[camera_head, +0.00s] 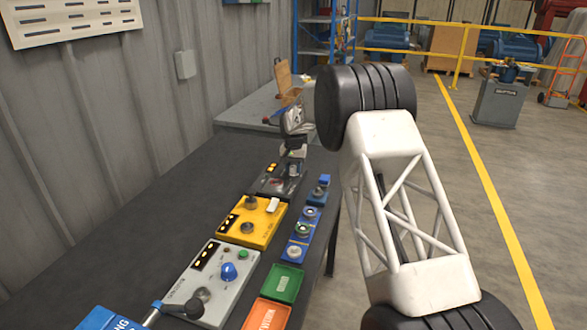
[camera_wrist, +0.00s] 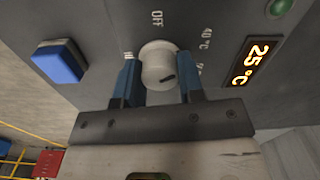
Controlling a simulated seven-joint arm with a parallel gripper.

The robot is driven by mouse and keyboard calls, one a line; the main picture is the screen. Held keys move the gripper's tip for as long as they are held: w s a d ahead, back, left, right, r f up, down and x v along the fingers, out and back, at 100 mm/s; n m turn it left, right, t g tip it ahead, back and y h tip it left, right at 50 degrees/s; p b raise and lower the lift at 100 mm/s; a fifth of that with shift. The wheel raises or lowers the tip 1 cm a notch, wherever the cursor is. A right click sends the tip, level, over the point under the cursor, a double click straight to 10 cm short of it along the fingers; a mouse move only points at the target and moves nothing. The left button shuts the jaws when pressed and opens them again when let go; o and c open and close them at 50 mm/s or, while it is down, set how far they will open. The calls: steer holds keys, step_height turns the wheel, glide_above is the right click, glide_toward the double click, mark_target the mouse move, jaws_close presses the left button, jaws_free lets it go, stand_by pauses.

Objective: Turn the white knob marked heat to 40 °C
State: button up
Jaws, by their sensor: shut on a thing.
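The white knob (camera_wrist: 157,62) stands between the two blue fingers of my gripper (camera_wrist: 158,82) in the wrist view, and the gripper is shut on it. The knob's face bears a short dark mark near its lower right. Beside the knob, the grey panel (camera_wrist: 110,28) reads OFF above and 40 °C to the upper right; a further label at the right is partly hidden by a finger. In the head view, my gripper (camera_head: 290,172) is at the dark grey box at the far end of the row; the knob is hidden there.
A blue button (camera_wrist: 58,62) and green lamp (camera_wrist: 281,7) flank the knob. Nearer on the dark table (camera_head: 165,215) are a yellow box (camera_head: 262,232), a light grey box with a blue knob (camera_head: 228,271), blue units (camera_head: 303,228) and green and orange trays (camera_head: 286,284).

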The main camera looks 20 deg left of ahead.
mark_target(294, 167)
steer(key=o, duration=0.9)
steer(key=shift+r, duration=0.1)
steer(key=shift+r, duration=3.85)
